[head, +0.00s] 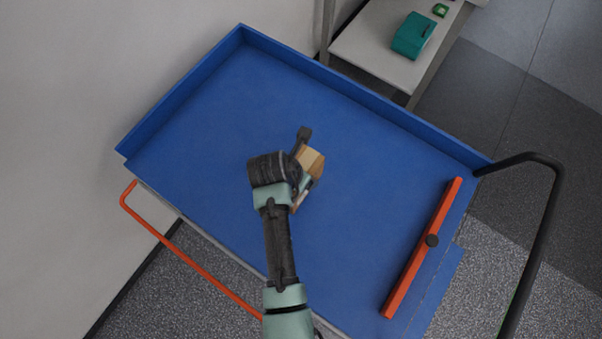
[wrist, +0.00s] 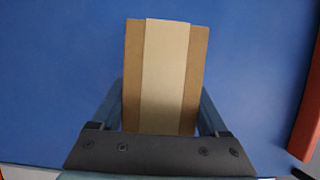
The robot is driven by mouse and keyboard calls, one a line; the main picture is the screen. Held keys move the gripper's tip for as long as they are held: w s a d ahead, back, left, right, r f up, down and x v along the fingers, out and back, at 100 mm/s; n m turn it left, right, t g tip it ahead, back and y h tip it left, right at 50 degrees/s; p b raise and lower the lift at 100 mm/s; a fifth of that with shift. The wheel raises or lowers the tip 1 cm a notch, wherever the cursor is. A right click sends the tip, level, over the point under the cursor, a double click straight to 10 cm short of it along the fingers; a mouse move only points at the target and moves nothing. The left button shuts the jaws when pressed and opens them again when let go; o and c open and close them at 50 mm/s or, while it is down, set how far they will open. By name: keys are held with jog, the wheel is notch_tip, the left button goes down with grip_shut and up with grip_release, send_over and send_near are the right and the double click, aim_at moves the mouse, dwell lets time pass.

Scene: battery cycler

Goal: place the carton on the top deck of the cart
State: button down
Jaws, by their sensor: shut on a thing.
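The carton (head: 311,160) is a small brown box with a paler tape strip. In the wrist view the carton (wrist: 165,70) sits between the two fingers of my gripper (wrist: 160,118), which is shut on it. In the head view my gripper (head: 302,178) is over the middle of the blue top deck (head: 220,110) of the cart. My wrist hides part of the carton there. I cannot tell whether the carton touches the deck or is held just above it.
The deck has raised blue rims and is otherwise clear. An orange bar (head: 422,250) with a black knob lies along its right side, near a black handle (head: 548,220). An orange rail (head: 190,262) runs along the lower left. A grey shelf (head: 375,50) holds a teal case (head: 412,36).

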jog(key=shift+w+f, duration=0.1)
jog(key=shift+f, duration=2.05)
jog(key=shift+f, duration=0.15)
grip_release()
